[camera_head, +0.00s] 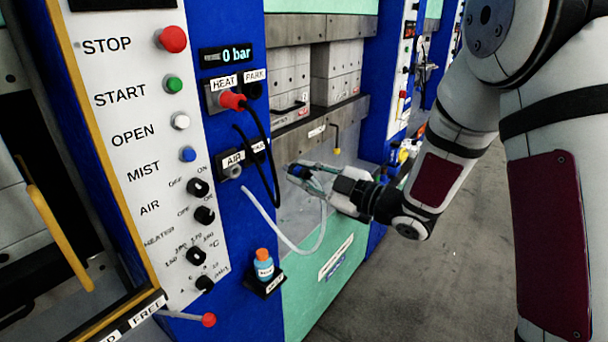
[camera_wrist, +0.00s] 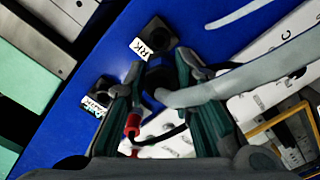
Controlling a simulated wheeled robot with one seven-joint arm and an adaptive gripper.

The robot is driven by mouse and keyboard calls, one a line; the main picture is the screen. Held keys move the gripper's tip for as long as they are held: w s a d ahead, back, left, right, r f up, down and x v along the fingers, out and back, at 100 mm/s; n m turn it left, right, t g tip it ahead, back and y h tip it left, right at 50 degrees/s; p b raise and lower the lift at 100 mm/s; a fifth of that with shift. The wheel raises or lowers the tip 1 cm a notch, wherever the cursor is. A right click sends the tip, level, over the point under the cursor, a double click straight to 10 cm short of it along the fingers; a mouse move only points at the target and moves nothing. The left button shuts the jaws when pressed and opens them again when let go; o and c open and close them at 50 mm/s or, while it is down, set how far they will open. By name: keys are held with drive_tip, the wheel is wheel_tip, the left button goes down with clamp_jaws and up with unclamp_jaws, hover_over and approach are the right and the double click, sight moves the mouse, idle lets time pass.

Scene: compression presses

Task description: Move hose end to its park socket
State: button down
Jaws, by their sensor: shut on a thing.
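My gripper (camera_head: 300,176) is shut on the blue hose end (camera_head: 299,171), to the right of the blue panel in the head view and apart from it. The pale hose (camera_head: 292,247) hangs in a loop from the panel and rises to my gripper. In the wrist view the hose (camera_wrist: 225,86) runs rightward from between my fingers (camera_wrist: 158,82); the hose tip is mostly hidden. In the wrist view a black socket (camera_wrist: 160,31) has a label ending in "RK".
A red plug (camera_head: 232,100) sits in the HEAT socket, its black cable (camera_head: 265,150) looping down. The upper PARK socket (camera_head: 252,90) is beside it. A small blue bottle with an orange cap (camera_head: 264,266) stands on a shelf below. A yellow handle (camera_head: 60,240) is at the left.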

sight(284, 166)
drive_tip(key=shift+b+x, duration=0.9)
drive_tip(key=shift+x, duration=2)
drive_tip(key=shift+b+x, duration=0.75)
drive_tip(key=shift+x, duration=0.85)
drive_tip(key=c, duration=1.3)
unclamp_jaws()
drive_tip(key=v, duration=1.2)
drive_tip(key=shift+w+r, duration=0.1)
